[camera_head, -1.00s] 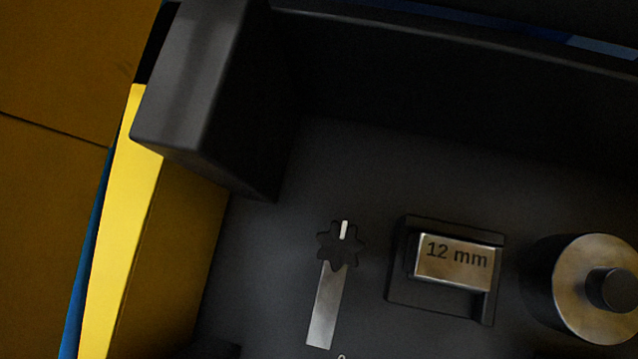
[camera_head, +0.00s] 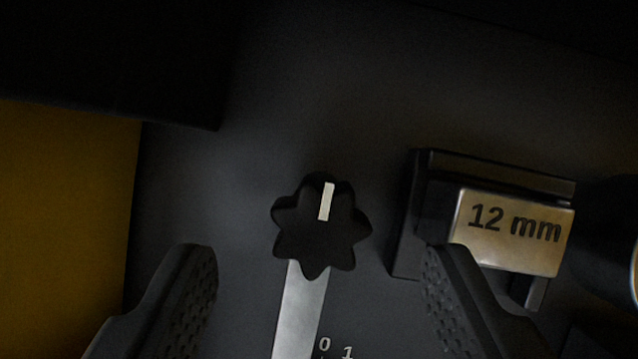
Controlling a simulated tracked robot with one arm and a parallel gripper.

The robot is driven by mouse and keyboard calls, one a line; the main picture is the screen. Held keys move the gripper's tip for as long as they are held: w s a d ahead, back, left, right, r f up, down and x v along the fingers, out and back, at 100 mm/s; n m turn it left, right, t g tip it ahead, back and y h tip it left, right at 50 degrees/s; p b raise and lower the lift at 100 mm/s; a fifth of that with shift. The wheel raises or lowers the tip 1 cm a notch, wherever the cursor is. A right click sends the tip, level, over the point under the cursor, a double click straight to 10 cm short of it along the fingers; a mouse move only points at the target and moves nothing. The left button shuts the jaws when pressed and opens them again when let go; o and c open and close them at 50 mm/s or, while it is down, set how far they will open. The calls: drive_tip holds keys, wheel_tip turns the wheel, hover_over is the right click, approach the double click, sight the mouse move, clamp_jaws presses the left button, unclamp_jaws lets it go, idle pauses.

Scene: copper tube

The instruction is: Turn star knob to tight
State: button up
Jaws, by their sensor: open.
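The star knob (camera_head: 322,232) is black with several rounded points and a white marker line near its top edge. It sits at the middle of the head camera view, at the upper end of a flat metal strip (camera_head: 301,312). My gripper (camera_head: 318,262) is open. One dark, textured finger shows at lower left and the other at lower right. The knob lies between and slightly above the fingertips in the picture, and neither finger visibly touches it. How far the fingertips are above the knob is hard to tell.
A metal block marked "12 mm" (camera_head: 511,231) in a black holder stands right of the knob, and my right finger overlaps its lower left corner. A dark round part (camera_head: 610,225) is at the right edge. Marks "0" and "1" show below the knob. A yellow surface (camera_head: 65,230) is at left.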

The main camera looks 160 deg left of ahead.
sight(320, 227)
drive_tip(key=shift+x, duration=1.4)
